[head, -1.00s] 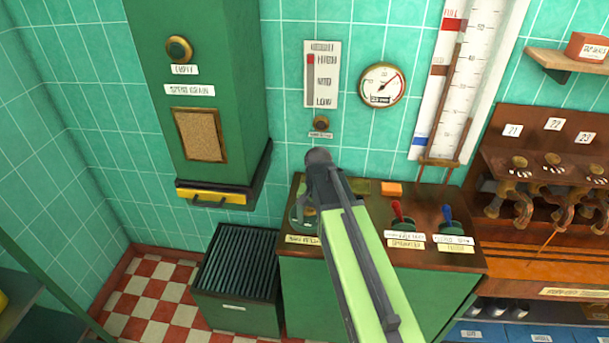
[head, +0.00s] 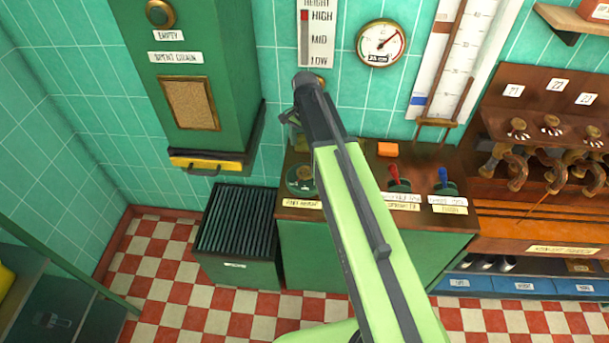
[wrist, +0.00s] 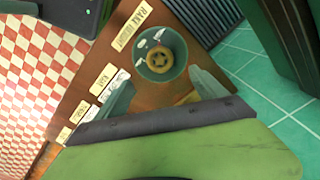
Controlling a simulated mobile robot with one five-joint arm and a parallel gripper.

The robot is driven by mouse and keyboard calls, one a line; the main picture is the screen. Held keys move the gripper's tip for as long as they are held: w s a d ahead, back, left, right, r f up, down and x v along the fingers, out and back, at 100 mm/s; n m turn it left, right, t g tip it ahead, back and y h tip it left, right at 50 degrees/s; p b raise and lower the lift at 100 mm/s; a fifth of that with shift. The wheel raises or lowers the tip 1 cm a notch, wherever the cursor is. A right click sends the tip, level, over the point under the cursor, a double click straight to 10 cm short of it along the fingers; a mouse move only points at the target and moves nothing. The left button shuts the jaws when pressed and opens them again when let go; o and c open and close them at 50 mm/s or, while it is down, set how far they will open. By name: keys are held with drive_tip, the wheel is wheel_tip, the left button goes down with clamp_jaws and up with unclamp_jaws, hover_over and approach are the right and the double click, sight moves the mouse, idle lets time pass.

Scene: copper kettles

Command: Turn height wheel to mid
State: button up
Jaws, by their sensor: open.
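The height wheel (head: 299,181) is a round green dial with a brass centre on the left of the wooden console top. A label reading roughly "rake height" lies in front of it. In the wrist view the wheel (wrist: 160,57) sits beyond my fingertips, with small white marks on its rim. My gripper (wrist: 164,88) is open and empty, its two fingers apart on the near side of the wheel, not visibly touching it. In the head view my arm hides part of the console. The height gauge (head: 317,45) on the wall shows a red bar by HIGH, above MID and LOW.
Red (head: 397,178) and blue (head: 443,180) levers stand on the console's right, with an orange block (head: 387,149) behind. A green chute (head: 190,90) with a yellow drawer hangs at left. A slatted bin (head: 238,235) stands beside the console. Checkered floor is clear at left.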

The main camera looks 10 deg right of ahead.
sight(305, 171)
wheel_tip(305, 171, down, 12)
drive_tip(key=b, duration=1)
drive_tip(key=shift+r, duration=0.1)
drive_tip(key=shift+c, duration=0.3)
drive_tip(key=c, duration=1.3)
